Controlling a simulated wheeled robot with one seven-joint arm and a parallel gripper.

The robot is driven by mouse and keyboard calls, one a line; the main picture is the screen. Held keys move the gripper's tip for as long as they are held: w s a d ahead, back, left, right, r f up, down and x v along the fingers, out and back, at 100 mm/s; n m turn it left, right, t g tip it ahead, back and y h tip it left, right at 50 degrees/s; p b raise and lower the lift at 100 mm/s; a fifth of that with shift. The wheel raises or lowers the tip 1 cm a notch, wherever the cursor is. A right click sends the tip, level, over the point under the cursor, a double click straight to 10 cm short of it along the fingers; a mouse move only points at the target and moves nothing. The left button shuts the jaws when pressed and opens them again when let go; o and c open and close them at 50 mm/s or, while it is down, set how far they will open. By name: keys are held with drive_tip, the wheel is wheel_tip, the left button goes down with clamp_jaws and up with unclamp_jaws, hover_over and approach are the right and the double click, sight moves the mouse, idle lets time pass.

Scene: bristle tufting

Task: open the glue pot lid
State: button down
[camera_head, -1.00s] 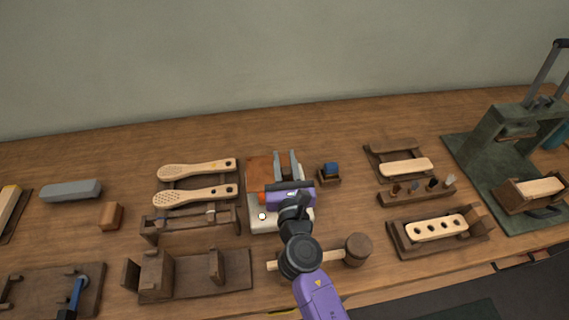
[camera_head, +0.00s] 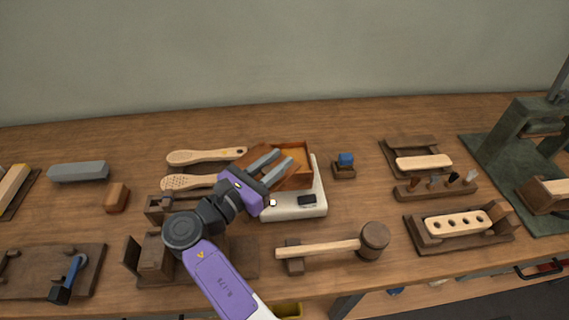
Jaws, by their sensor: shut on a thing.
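The brown lid (camera_head: 253,158) is off the opening toward the left, beside and partly behind my gripper's grey fingers. My gripper (camera_head: 279,158) reaches over the pot from the lower left and is shut on the lid. The fingers hide the exact grip and part of the lid's edge, so I cannot tell whether the lid still touches the pot.
A mallet (camera_head: 330,247) lies in front of the pot. A blue-topped block (camera_head: 345,160) stands to its right. Two wooden brush bodies (camera_head: 205,156) lie to the left, partly behind my arm. The table behind the pot is clear.

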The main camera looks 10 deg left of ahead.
drive_tip(key=shift+s+a+m+g+h+b, duration=0.3)
drive_tip(key=shift+a+m+g+h+b, duration=0.35)
drive_tip(key=shift+h, duration=0.25)
drive_tip(key=c, duration=1.2)
unclamp_jaws()
drive_tip(key=shift+o, duration=0.2)
drive_tip(key=v, duration=0.7)
drive_tip(key=shift+s+a, duration=0.2)
drive_tip(key=shift+s, duration=0.15)
